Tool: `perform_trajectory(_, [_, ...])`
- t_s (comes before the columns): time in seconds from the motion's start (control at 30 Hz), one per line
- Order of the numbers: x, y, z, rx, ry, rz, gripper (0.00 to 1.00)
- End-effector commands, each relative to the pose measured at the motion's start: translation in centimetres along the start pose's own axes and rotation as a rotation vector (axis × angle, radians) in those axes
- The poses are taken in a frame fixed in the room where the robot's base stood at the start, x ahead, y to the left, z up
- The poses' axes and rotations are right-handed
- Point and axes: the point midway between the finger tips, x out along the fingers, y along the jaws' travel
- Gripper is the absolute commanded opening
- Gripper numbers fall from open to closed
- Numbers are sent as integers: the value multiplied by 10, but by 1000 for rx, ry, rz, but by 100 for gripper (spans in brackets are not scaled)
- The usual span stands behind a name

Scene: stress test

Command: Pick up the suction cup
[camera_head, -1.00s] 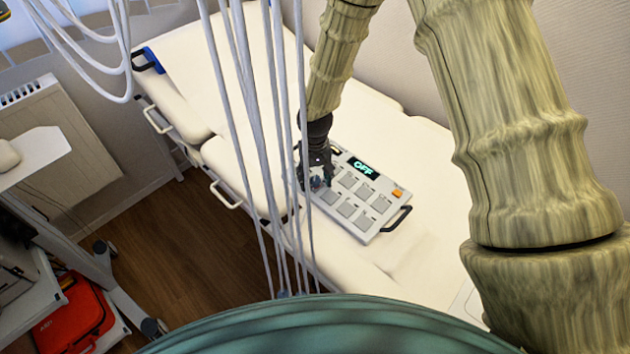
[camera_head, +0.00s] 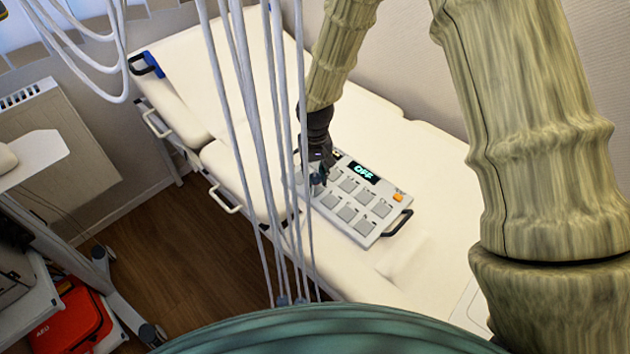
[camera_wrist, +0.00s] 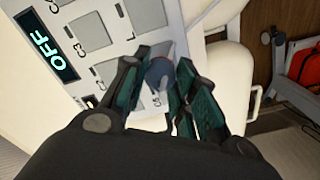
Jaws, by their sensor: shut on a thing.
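The suction cup (camera_wrist: 159,73) is a small, dark, rounded grey-blue piece between my fingertips in the wrist view. In the head view it is a small dark shape (camera_head: 317,181) at the gripper's tip. My gripper (camera_wrist: 162,85) has dark teal fingers and is shut on the suction cup. It is at the left end of a light grey panel (camera_head: 363,228) with square pads and a lit "OFF" display. The fingers hide part of the cup, and I cannot tell whether it is clear of the panel.
The panel lies on a cream padded couch (camera_head: 215,80). Several hanging grey cables (camera_head: 245,110) cross the head view just left of my gripper. A cart with a red bag (camera_head: 72,322) stands at lower left. The couch right of the panel is mostly clear.

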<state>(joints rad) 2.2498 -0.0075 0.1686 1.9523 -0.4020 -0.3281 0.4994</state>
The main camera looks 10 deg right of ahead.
Motion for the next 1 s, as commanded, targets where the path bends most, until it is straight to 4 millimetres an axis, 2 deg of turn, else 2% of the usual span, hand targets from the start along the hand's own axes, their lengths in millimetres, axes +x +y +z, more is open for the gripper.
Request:
perform_trajectory(0.4, [-8,-33,90,-3,-1,2,12])
perform_trajectory(0.6, [-11,-46,125,-2,0,1,12])
perform_trajectory(0.8, [-14,-54,144,-1,-1,0,11])
perform_trajectory(1.0, [-15,-56,150,0,0,0,11])
